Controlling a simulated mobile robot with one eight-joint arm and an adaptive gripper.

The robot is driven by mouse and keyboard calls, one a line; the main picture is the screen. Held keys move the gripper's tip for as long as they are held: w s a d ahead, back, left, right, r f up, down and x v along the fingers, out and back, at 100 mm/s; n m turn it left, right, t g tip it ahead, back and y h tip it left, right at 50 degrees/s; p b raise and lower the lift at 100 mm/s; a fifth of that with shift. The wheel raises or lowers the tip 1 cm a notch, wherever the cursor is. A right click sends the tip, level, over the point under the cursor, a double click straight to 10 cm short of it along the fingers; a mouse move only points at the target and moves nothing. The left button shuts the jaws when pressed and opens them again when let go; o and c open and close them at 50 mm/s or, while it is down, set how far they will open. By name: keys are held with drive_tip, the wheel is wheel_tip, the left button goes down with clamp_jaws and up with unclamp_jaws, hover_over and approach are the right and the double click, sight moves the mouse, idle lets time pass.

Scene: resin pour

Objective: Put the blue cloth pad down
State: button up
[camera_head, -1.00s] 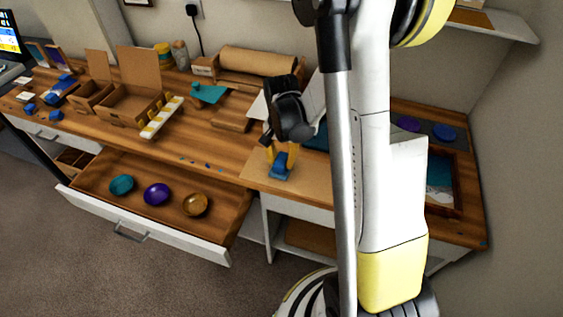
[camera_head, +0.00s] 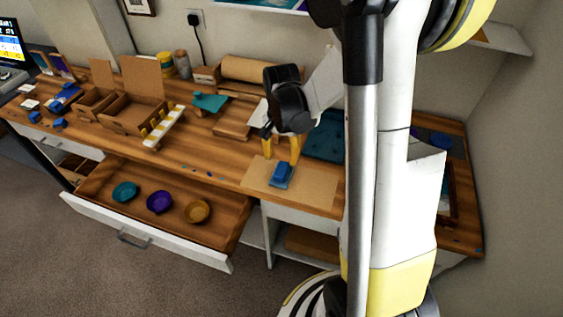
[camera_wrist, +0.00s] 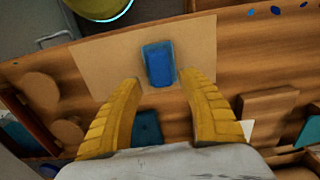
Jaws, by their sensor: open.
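The blue cloth pad (camera_head: 281,174) lies on a tan sheet (camera_head: 318,193) on the workbench near its front edge. It also shows in the wrist view (camera_wrist: 158,64), lying on the tan sheet (camera_wrist: 103,66) just beyond my fingertips. My gripper (camera_head: 281,147) is open and empty, a little above and behind the pad. In the wrist view its two yellow fingers (camera_wrist: 162,82) are spread wide, with the pad apart from both.
An open drawer (camera_head: 100,205) below the bench holds teal, purple and gold bowls. Cardboard boxes (camera_head: 128,117) and a yellow-and-white strip (camera_head: 164,128) stand to the left. A dark teal mat (camera_head: 325,143) lies behind the sheet. Small blue spots mark the wood left of the sheet.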

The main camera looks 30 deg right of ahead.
sight(281, 169)
drive_tip(key=s+a+r+n+t+p, duration=0.15)
drive_tip(key=a+r, duration=0.25)
drive_tip(key=r, duration=0.4)
drive_tip(key=s+a+r+n+t, duration=0.2)
drive_tip(key=s+a+r+n, duration=0.1)
drive_tip(key=r, duration=0.4)
drive_tip(key=s+a+r+n+t, duration=0.3)
drive_tip(key=s+a+r+n, duration=0.1)
drive_tip(key=s+a+n, duration=0.2)
drive_tip(key=shift+s+a+t, duration=0.15)
drive_tip(key=shift+a+t, duration=0.1)
drive_tip(key=shift+t, duration=0.1)
